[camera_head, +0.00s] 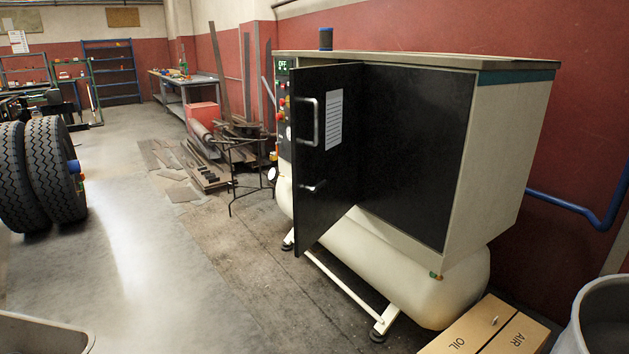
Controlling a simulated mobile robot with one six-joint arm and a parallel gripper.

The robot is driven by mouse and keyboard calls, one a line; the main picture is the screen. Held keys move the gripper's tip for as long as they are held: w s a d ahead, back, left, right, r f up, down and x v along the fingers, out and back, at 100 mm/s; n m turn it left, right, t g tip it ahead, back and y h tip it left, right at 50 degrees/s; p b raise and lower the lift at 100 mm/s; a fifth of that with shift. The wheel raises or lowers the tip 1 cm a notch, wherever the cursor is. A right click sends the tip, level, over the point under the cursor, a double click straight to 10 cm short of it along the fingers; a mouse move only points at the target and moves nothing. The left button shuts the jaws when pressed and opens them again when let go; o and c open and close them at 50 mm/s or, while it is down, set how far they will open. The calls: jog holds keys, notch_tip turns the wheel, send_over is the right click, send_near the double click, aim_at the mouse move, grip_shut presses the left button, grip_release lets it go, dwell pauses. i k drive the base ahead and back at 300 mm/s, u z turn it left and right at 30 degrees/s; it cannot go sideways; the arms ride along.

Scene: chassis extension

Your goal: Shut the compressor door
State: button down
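The compressor (508,150) is a beige cabinet on a white horizontal tank (455,290), standing against the red wall. Its black door (335,190) stands open, swung outward from the front at an angle. The door has two metal handles (307,120), one above the other, and a white paper sheet (334,121). To its right is the dark front of the cabinet (415,150); I cannot tell whether it is an opening or a panel. A control panel with a green display (287,65) shows partly behind the door's left edge. My gripper is not in view.
A cardboard box (490,328) and a grey bin (600,320) stand at the lower right. Large tyres (45,170) are at the left. Metal scrap (215,150) lies behind the compressor's left end. The floor left of the door is clear.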

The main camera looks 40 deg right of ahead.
aim_at(325, 101)
jog(key=i, duration=0.85)
